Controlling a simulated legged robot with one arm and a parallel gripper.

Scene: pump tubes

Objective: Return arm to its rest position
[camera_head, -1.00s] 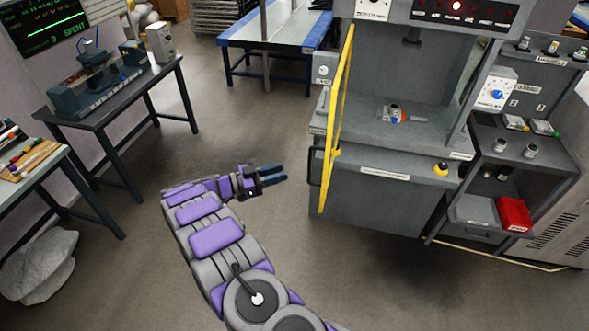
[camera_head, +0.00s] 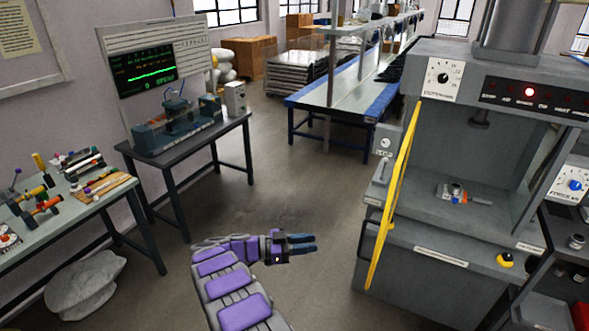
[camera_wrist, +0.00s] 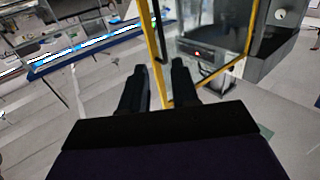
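My gripper (camera_head: 313,243) is held out over bare floor in the head view, at the end of my purple and grey arm. Its two dark fingers point right, toward the press with the yellow-edged guard. In the wrist view the fingers (camera_wrist: 160,66) stand apart with an empty gap between them. Nothing is held. A small metal part with an orange and blue piece (camera_head: 458,193) sits on the press bed, well away from my gripper.
The grey press (camera_head: 440,262) with its open yellow-edged guard (camera_head: 392,195) stands right of my gripper. A tool table (camera_head: 60,225) and a dark bench (camera_head: 185,147) with a monitor (camera_head: 146,76) are at left. The floor (camera_head: 290,190) between them is clear.

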